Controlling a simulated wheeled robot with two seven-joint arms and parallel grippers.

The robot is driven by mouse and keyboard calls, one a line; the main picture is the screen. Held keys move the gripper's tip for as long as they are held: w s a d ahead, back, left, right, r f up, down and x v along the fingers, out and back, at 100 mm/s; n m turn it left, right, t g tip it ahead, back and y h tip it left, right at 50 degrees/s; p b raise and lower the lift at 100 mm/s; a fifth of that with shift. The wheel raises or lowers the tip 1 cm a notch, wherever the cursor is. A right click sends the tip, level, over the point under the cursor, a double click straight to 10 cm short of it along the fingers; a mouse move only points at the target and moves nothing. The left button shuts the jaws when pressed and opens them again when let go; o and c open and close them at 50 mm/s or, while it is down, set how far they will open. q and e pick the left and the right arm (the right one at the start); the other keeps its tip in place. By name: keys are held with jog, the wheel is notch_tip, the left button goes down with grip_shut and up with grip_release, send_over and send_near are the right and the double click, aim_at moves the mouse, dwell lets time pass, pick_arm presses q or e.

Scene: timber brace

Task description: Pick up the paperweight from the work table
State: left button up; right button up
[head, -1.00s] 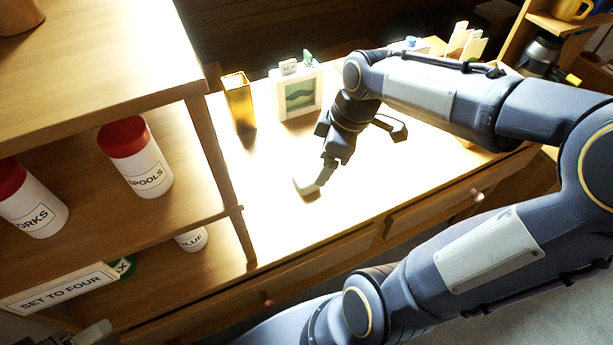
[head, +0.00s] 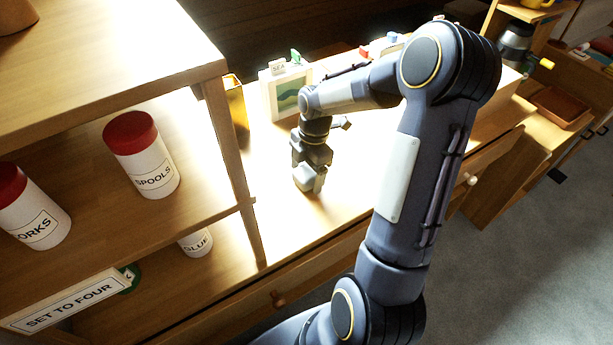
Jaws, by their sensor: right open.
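The work table (head: 345,190) is brightly lit, its top almost white. My right arm reaches over it from the right, and my right gripper (head: 308,170) points down at the table near its front left part. The gripper is open. A small pale grey block, which looks like the paperweight (head: 310,184), shows at its fingertips, low against the table top. The gripper covers much of it, and I cannot tell whether the fingers touch it. My left gripper is not in view.
A shelf unit (head: 150,75) with a SPOOLS jar (head: 142,155) stands close on the left. Behind the gripper are an amber vase (head: 236,105) and a framed picture (head: 288,92). Drawers (head: 330,245) run along the table's front. Open floor (head: 520,260) lies at right.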

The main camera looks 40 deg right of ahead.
jog(key=shift+a+f, duration=0.1)
jog(key=shift+f, duration=0.1)
jog(key=c, duration=1.3)
jog(key=shift+r, duration=0.1)
